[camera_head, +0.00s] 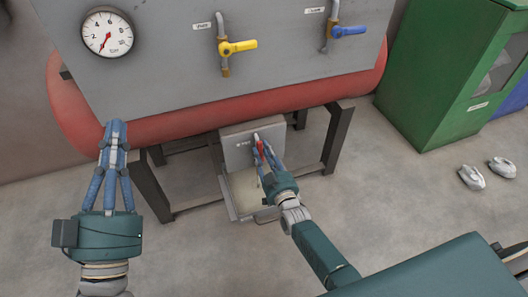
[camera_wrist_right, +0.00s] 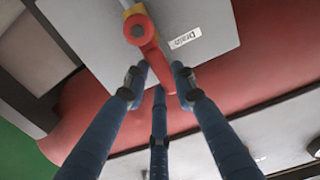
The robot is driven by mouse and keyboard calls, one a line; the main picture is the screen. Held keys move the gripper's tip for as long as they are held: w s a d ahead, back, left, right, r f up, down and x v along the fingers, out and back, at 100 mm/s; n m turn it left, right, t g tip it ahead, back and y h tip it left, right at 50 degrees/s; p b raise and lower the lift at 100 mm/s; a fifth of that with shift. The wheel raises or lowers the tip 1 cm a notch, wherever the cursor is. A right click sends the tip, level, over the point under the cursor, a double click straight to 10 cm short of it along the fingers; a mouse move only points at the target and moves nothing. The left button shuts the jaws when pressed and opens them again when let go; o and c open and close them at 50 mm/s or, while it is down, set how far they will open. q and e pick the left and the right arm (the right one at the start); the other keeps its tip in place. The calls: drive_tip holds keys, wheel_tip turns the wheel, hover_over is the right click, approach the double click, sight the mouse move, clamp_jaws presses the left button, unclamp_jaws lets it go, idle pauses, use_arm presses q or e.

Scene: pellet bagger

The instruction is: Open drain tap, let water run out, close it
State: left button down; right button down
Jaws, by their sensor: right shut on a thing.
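The drain tap has a red lever (camera_head: 260,148) on the small grey panel (camera_head: 237,143) under the red tank. In the right wrist view the lever (camera_wrist_right: 145,35) comes off a yellowish fitting, next to a label reading "Drain" (camera_wrist_right: 185,38). My right gripper (camera_head: 263,155) is at the lever, its blue fingers closed around the lever's free end. Its fingertips (camera_wrist_right: 157,78) also show in the wrist view. My left gripper (camera_head: 115,130) is in front of the tank's left end, holding nothing visible. No running water can be made out.
A pale tray (camera_head: 240,208) sits below the panel between dark stand legs (camera_head: 338,140). Above are a gauge (camera_head: 107,32), a yellow-handled valve (camera_head: 240,46) and a blue-handled valve (camera_head: 350,31). A green cabinet (camera_head: 425,80) and light grey objects (camera_head: 471,177) are at right.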

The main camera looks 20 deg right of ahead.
drive_tip(key=shift+f, duration=0.1)
drive_tip(key=c, duration=1.4)
unclamp_jaws()
drive_tip(key=s, duration=1.2)
drive_tip(key=shift+d, duration=0.2)
